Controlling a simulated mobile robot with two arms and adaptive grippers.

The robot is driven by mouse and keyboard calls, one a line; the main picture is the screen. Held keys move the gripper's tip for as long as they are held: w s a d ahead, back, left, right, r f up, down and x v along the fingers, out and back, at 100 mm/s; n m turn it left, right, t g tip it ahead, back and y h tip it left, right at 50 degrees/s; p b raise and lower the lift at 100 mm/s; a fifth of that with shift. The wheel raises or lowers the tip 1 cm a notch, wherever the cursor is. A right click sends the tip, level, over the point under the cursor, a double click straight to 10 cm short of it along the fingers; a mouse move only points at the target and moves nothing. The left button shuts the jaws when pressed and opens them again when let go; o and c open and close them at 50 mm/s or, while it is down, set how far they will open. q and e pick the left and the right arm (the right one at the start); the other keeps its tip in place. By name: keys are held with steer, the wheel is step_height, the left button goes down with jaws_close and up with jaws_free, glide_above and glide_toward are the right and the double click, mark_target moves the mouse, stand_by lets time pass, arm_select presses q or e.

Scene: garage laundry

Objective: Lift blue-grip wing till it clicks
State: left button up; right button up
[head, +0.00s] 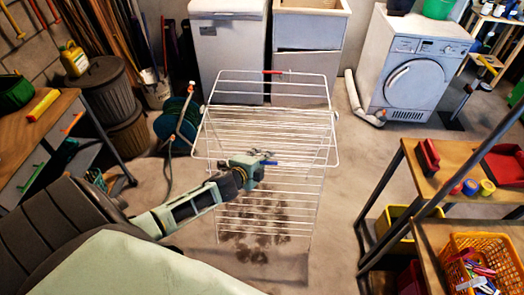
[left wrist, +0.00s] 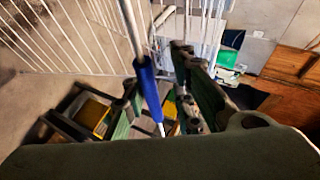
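The white wire drying rack (head: 320,120) stands in the middle of the floor. A red grip (head: 272,72) is on its far edge. A blue grip (head: 291,164) is on a near-side bar, and it also shows in the left wrist view (left wrist: 148,88) as a sleeve on a white bar. My left gripper (head: 262,161) is at this bar, covering part of it. In the left wrist view its fingers (left wrist: 162,95) stand apart on either side of the blue grip, with a gap showing on the right. My right gripper is not in view.
A washing machine (head: 415,75) and white cabinets (head: 228,45) stand behind the rack. A wooden table (head: 440,180) with an orange basket (head: 480,250) is at right, a workbench (head: 38,130) at left.

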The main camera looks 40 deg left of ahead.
arm_select(q)
steer(key=shift+o, duration=0.6)
steer(key=shift+r, duration=0.1)
steer(key=v, duration=1.2)
